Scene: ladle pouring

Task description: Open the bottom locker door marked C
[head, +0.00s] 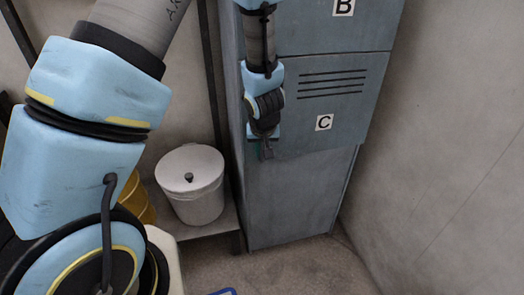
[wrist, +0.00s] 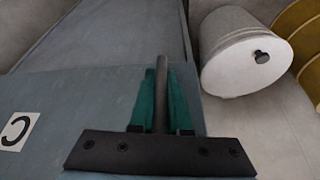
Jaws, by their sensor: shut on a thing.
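The blue-grey locker door C (head: 345,90) has slots and a white C label (head: 324,122); the label also shows in the wrist view (wrist: 17,130). My gripper (head: 266,152) is at the lower left part of this door, pointing down. In the wrist view my gripper's green fingers (wrist: 162,98) are shut on the dark, upright bar of the door handle (wrist: 161,70). My wrist hides most of the handle in the head view. The door looks closed or nearly so; I cannot tell whether it is slightly ajar.
A door marked B (head: 343,8) is above. A plain locker panel (head: 295,200) lies below door C. A white lidded bin (head: 192,190) and a yellow container (head: 135,195) stand left of the locker. A wall (head: 450,150) is at the right. Some floor (head: 310,265) is clear in front.

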